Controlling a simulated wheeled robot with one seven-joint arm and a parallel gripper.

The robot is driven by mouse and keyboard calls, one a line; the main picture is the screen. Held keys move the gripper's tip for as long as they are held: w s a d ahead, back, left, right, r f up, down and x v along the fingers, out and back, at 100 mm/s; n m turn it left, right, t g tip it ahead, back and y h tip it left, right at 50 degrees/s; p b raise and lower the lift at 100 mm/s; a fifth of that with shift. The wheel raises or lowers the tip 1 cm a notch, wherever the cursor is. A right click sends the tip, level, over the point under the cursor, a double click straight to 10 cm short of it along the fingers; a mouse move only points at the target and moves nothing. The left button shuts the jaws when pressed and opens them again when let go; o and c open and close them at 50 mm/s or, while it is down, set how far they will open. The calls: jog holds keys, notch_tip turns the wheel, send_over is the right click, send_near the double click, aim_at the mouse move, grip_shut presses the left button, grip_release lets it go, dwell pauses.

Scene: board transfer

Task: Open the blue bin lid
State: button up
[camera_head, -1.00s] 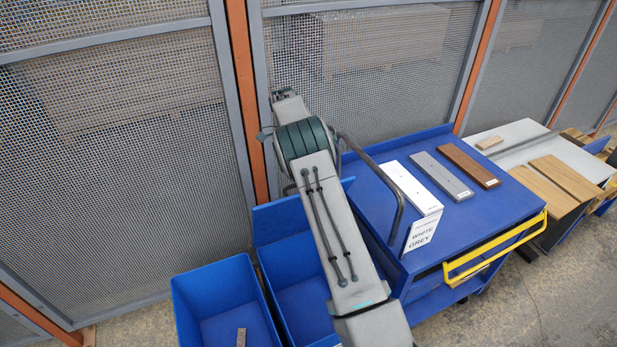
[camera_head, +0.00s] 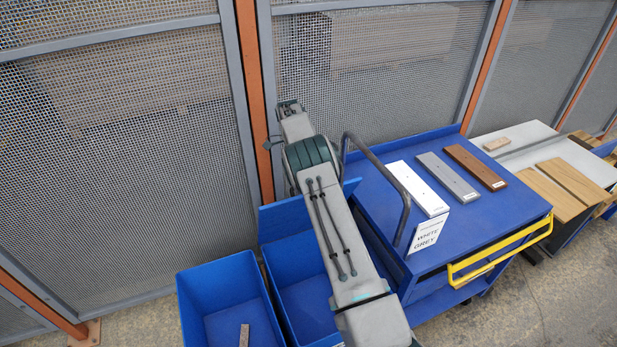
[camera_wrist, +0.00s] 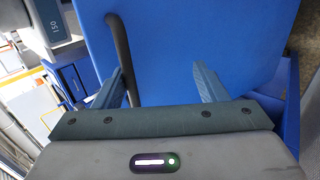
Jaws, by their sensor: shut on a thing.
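Two blue bins stand side by side in the head view. The left bin (camera_head: 215,268) is open. The right bin (camera_head: 305,290) is also open at the part I can see, and my arm crosses over it. The blue lid (camera_head: 284,220) stands raised as a panel at its back edge, partly hidden by my arm. My gripper (camera_wrist: 165,85) shows in the wrist view with its fingers apart over a broad blue panel, which looks like the lid. It is shut on the lid; the exact contact is unclear. A dark curved bar lies beside the left finger. My gripper is hidden in the head view.
A blue cart (camera_head: 480,225) with a grey tube handle (camera_head: 378,165) stands right of the bins. It carries white, grey and brown boards and a sign reading WHITE GREY. A mesh fence (camera_head: 120,150) rises close behind. A small piece (camera_head: 244,335) lies in the left bin.

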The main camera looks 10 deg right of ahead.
jog(key=shift+o, duration=1.2)
jog(key=w, duration=0.3)
jog(key=shift+w+a+t, duration=0.15)
jog(key=shift+t, duration=0.25)
jog(key=shift+s+d+r, duration=0.2)
jog(key=shift+s+r, duration=0.2)
jog(key=shift+r, duration=0.25)
jog(key=shift+s+d+r, duration=0.15)
jog(key=shift+s+r, duration=0.25)
jog(key=shift+r, duration=0.2)
jog(key=c, duration=0.6)
jog(key=shift+w+a+f, duration=0.1)
jog(key=shift+a, duration=0.05)
jog(key=s+d+r+b, duration=0.1)
jog(key=s+d+r, duration=0.1)
jog(key=d+r, duration=0.1)
jog(key=s+d+r+b, duration=0.2)
jog(key=d+r, duration=0.1)
jog(key=r, duration=0.1)
jog(key=s+d+r+b, duration=0.1)
jog(key=s+d+r, duration=0.1)
jog(key=d+r, duration=0.1)
jog(key=shift+s+d+r, duration=0.2)
jog(key=shift+d+r, duration=0.2)
jog(key=shift+r, duration=0.15)
